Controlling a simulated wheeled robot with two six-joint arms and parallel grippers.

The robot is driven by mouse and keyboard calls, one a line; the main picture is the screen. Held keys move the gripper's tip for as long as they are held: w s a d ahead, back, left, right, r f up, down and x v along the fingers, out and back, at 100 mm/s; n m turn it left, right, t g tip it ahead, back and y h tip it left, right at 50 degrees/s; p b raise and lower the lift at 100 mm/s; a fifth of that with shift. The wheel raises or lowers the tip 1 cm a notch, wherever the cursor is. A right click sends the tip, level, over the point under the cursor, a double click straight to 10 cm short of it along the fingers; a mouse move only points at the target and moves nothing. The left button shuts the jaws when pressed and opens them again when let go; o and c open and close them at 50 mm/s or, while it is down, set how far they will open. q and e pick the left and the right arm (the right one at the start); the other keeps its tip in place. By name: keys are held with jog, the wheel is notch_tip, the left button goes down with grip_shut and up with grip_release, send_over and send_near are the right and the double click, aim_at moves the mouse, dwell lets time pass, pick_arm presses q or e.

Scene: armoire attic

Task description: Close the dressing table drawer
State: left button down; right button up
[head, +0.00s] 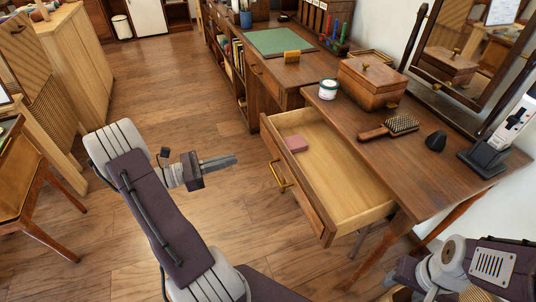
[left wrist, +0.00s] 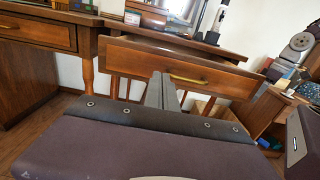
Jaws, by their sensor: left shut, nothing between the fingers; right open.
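The dressing table (head: 440,165) stands at the right in the head view, with its wooden drawer pulled far out. The drawer front (head: 306,205) faces left and bears a brass handle (head: 279,178).
A wooden box (head: 372,84), a white jar (head: 328,89), a hairbrush (head: 390,127) and a mirror (head: 470,50) stand or lie on the dressing table. A desk (head: 270,70) adjoins it behind. Wooden floor (head: 215,85) is clear left of the drawer.

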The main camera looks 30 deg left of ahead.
aim_at(277, 147)
pick_arm(q)
jog(key=b+x, duration=0.2)
jog(key=x, duration=0.3)
jog(key=b+x, duration=0.2)
jog(key=x, duration=0.4)
jog(key=shift+w+d+f, duration=0.2)
jog(key=shift+d, duration=0.1)
jog(key=shift+w+d+r, duration=0.1)
jog(key=shift+w+d, duration=0.2)
jog(key=shift+w, duration=0.1)
jog(key=shift+w, duration=0.1)
jog(key=shift+w+d+r, duration=0.15)
jog(key=shift+w+d, duration=0.1)
jog(key=shift+d, duration=0.05)
jog(key=p+x, duration=0.2)
jog(key=x, duration=0.6)
jog(key=shift+w+d, duration=0.25)
jog(key=shift+d, duration=0.15)
jog(key=p+x, duration=0.1)
jog(key=x, duration=1)
jog(key=shift+w, duration=0.2)
jog(key=shift+r, duration=0.15)
